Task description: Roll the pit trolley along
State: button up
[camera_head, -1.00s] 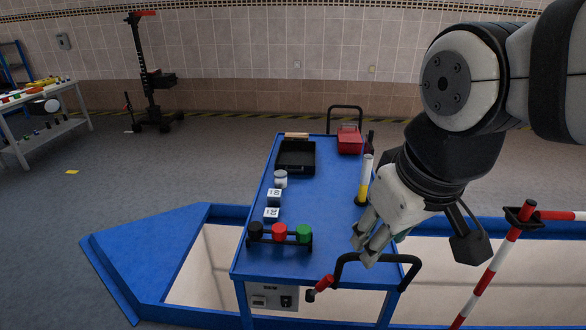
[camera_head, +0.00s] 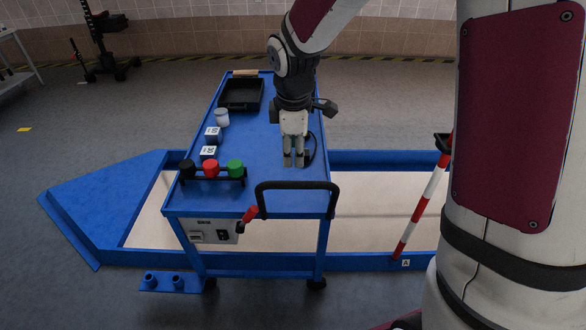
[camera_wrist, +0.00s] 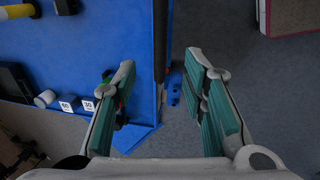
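The blue pit trolley (camera_head: 250,135) stands over the blue-framed pit, its black push handle (camera_head: 310,184) at the near right end. My gripper (camera_head: 294,164) is over the right part of the trolley top, just beyond the handle in the head view. Its fingers point down. The wrist view shows the fingers (camera_wrist: 160,72) apart with nothing held between them. The trolley's blue top (camera_wrist: 110,45) fills the left of that view, and its edge with a dark bar runs between the fingertips. I cannot tell whether the fingers touch the trolley.
The trolley top carries a black tray (camera_head: 241,94), a white jar (camera_head: 222,118), two numbered cubes (camera_head: 212,134) and black, red and green knobs (camera_head: 211,168). A red-and-white post (camera_head: 420,215) stands to the right. The blue pit frame (camera_head: 100,200) borders the left.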

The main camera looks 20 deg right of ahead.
aim_at(294, 183)
jog(key=f, duration=0.4)
jog(key=w+f+b, duration=0.1)
jog(key=f, duration=0.4)
jog(key=w+f, duration=0.1)
jog(key=f, duration=0.3)
jog(key=shift+w+d+f+b, duration=0.2)
jog(key=shift+d+b, duration=0.1)
jog(key=shift+d, duration=0.1)
jog(key=shift+r, duration=0.1)
jog(key=shift+c, duration=0.5)
grip_shut()
